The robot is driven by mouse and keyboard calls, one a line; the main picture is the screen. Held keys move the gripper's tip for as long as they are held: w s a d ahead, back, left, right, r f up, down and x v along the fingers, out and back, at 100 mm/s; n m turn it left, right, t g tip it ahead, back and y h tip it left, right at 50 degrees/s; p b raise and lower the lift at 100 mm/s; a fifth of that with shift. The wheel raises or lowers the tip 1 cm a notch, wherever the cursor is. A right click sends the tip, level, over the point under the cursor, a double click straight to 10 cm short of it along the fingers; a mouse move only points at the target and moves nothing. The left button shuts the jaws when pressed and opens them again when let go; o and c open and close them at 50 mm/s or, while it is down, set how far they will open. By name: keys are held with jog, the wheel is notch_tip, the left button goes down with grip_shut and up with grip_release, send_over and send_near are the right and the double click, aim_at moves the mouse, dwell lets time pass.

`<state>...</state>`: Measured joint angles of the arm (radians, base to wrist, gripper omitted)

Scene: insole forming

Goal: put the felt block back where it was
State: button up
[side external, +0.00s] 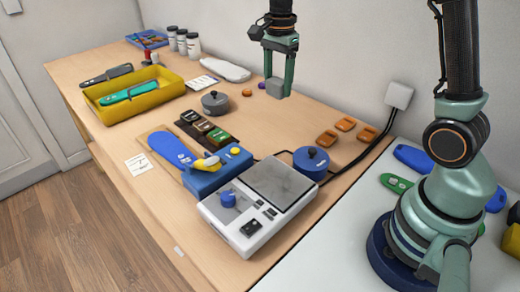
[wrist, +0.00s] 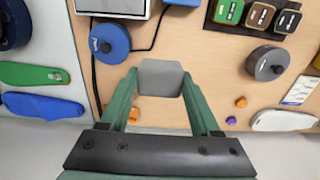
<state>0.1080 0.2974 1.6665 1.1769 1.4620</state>
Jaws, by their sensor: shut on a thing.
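The felt block is a plain grey block (wrist: 160,72), held between the two green fingertips of my gripper (wrist: 160,86) in the wrist view. In the side view the same grey block (side external: 275,87) shows between the fingers of my gripper (side external: 277,91), toward the back of the wooden table by the wall. The fingers are shut on its sides. I cannot tell whether its underside touches the table or is slightly above it. No marked place for the block can be made out.
A grey lidded pot (side external: 215,103) and small orange (side external: 247,93) and purple pieces lie left of my gripper. A blue pot (side external: 311,163), several orange pads (side external: 345,124) and a white scale (side external: 245,222) are nearer. A yellow tray (side external: 112,113) stands far left. Bare wood surrounds the block.

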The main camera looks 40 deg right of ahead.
notch_tip(320, 180, down, 18)
jog(key=shift+f, duration=0.25)
dwell(0.4)
jog(key=o, duration=1.3)
jog(key=shift+f, duration=0.15)
notch_tip(320, 180, up, 12)
notch_tip(320, 180, up, 8)
jog(key=n+t, duration=0.2)
jog(key=n, duration=0.5)
send_over(275, 152)
jog(key=s+a, duration=0.2)
jog(key=s, duration=0.3)
jog(key=s+a+r+n+t, duration=0.2)
jog(key=s+r+n+t, duration=0.1)
jog(key=s+n, duration=0.6)
jog(key=shift+a+r+n+t, duration=0.35)
jog(key=shift+r+n, duration=0.25)
jog(key=shift+n, duration=0.4)
